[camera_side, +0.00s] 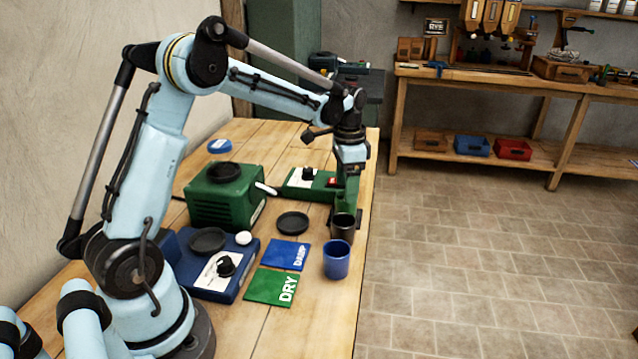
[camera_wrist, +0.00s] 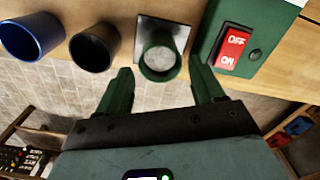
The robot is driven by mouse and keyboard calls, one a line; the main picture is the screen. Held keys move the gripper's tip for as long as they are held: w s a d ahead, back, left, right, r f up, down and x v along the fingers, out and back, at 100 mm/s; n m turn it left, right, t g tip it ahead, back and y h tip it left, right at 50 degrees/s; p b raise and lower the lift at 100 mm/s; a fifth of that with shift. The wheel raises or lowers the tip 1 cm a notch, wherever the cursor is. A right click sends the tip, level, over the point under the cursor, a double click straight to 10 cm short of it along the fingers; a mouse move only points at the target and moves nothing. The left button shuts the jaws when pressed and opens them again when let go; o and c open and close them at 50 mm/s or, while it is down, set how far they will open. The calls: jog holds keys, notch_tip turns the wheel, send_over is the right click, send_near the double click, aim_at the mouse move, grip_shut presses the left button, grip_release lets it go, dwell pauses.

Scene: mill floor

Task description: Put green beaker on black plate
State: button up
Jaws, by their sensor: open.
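The green beaker (camera_wrist: 158,41) stands on a small dark-edged square plate in the wrist view, its open mouth showing pale grey inside. My gripper (camera_wrist: 160,66) is open, with one green finger on either side of the beaker's mouth. In the side view my gripper (camera_side: 348,192) points down at the table's right edge, and I cannot make out the green beaker there. A round black plate (camera_side: 292,223) lies empty on the table, left of the gripper. Similar black discs top the green machine (camera_side: 214,205) and the blue machine (camera_side: 192,284).
A black beaker (camera_side: 343,229) and a blue beaker (camera_side: 336,262) stand near the gripper along the table edge. A green switch box (camera_wrist: 232,45) is close to the right finger. Blue "DAMP" (camera_side: 287,255) and green "DRY" (camera_side: 270,287) cards lie on the table.

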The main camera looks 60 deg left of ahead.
notch_tip(320, 180, up, 8)
jog(key=s+d+f+n+t, duration=0.1)
jog(key=s+d+n+t, duration=0.3)
jog(key=s+d+t, duration=0.3)
jog(key=shift+s+d+n, duration=0.3)
jog(key=shift+s+d, duration=2.4)
jog(key=shift+s, duration=1.8)
